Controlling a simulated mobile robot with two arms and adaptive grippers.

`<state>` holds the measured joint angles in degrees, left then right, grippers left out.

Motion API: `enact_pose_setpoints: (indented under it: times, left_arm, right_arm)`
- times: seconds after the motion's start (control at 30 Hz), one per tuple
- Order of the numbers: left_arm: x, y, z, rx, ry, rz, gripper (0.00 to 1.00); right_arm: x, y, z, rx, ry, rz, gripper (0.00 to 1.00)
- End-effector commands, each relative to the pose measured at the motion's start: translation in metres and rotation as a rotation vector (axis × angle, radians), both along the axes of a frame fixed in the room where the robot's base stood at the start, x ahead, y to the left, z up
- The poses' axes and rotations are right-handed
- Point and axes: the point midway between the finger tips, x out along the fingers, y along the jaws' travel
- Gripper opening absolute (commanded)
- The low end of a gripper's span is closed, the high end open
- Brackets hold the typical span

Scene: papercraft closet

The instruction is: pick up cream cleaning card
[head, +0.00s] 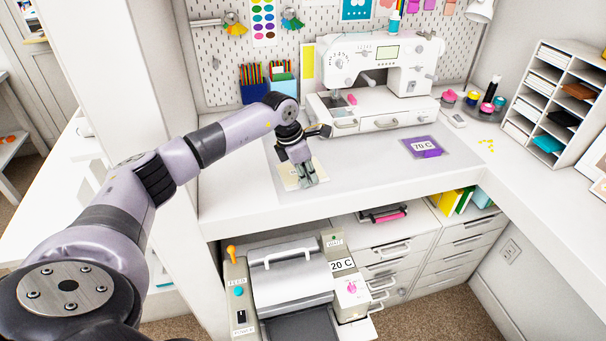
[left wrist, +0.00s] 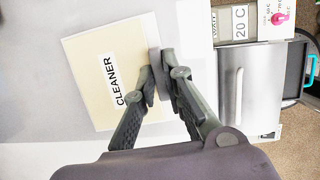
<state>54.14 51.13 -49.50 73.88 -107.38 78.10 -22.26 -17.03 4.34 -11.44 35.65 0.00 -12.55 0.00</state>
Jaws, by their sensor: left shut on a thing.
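The cream cleaning card (head: 291,183) lies at the front left of the white desk in the head view. In the left wrist view it is a cream rectangle (left wrist: 85,55) with a white label reading CLEANER. My left gripper (head: 311,180) is over the card's right part in the head view. In the left wrist view its fingers (left wrist: 165,85) are closed at the card's edge, shut on it. I cannot tell whether the card is lifted off the desk. My right gripper is in neither view.
A white sewing machine (head: 385,65) stands behind the card. A purple card marked 70 C (head: 427,147) lies to the right. Below the desk is a machine (head: 290,275) with a 20 C display. A shelf rack (head: 553,95) stands at right. The desk's middle is clear.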

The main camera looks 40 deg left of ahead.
Motion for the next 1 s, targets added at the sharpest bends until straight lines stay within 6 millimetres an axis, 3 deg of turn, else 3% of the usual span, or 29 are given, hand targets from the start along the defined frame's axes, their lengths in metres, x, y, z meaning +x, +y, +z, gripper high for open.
enact_pose_setpoints:
  times: [0.43,0.63,0.77,1.0]
  left_arm:
    - [0.000,0.000,0.001,0.000,-0.001,0.000,0.00]
    - [0.001,0.000,0.013,-0.001,-0.003,0.000,0.00]
    - [0.001,0.001,0.035,0.000,-0.008,0.001,0.00]
    - [0.002,0.000,0.100,0.000,-0.010,0.000,0.00]
  right_arm:
    - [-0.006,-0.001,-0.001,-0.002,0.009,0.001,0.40]
    - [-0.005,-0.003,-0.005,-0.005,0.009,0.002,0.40]
    - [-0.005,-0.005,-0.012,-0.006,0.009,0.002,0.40]
    - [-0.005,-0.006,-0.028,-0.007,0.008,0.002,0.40]
